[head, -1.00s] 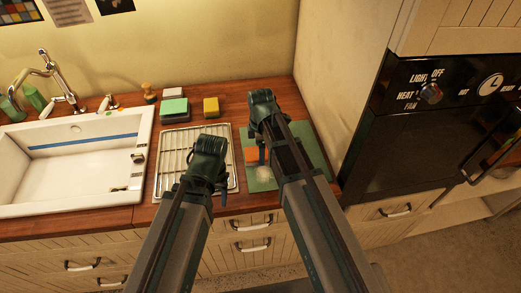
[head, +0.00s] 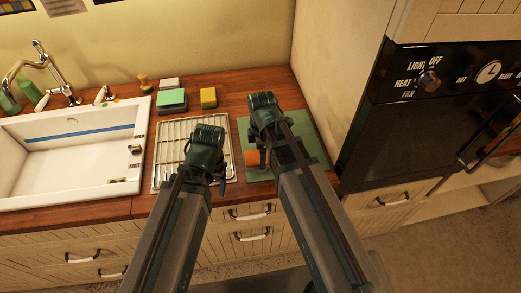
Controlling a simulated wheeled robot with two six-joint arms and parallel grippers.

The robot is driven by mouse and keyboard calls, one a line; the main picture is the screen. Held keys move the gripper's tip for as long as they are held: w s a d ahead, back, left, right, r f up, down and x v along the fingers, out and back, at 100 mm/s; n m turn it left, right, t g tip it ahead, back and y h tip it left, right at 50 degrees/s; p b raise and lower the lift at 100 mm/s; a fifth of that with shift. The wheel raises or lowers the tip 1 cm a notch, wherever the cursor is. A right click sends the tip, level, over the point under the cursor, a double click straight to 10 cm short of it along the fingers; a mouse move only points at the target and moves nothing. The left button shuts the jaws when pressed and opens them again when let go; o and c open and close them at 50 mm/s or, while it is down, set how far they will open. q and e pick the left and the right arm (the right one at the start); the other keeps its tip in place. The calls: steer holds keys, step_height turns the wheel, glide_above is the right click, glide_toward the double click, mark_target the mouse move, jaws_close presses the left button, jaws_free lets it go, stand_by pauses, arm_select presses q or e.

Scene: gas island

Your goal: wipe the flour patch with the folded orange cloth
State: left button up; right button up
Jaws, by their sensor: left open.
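The folded orange cloth (head: 251,158) lies on the green mat (head: 315,145) at the right of the counter, partly covered by my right arm. My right gripper (head: 262,158) points down just at the right edge of the cloth; whether it touches the cloth or how its jaws stand is unclear. The flour patch cannot be made out now; my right arm seems to cover its place on the mat. My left gripper (head: 218,182) is open and empty, over the right front part of the wire rack, left of the mat.
A wire rack (head: 165,165) lies between the white sink (head: 60,180) and the mat. A green sponge block (head: 172,97) and a yellow one (head: 208,96) sit behind the rack. A wall and black oven (head: 425,120) bound the right side.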

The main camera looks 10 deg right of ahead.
arm_select(q)
steer(key=shift+f, duration=0.1)
arm_select(e)
steer(key=shift+s+f, duration=0.1)
steer(key=shift+s, duration=0.75)
steer(key=shift+s, duration=1.9)
steer(key=shift+w, duration=0.15)
arm_select(q)
steer(key=shift+r+p, duration=0.5)
steer(key=shift+r, duration=0.05)
arm_select(e)
steer(key=shift+r, duration=0.55)
arm_select(q)
step_height(320, 180, up, 5)
steer(key=p, duration=0.5)
steer(key=shift+r, duration=0.1)
arm_select(e)
step_height(320, 180, up, 5)
steer(key=shift+r, duration=0.1)
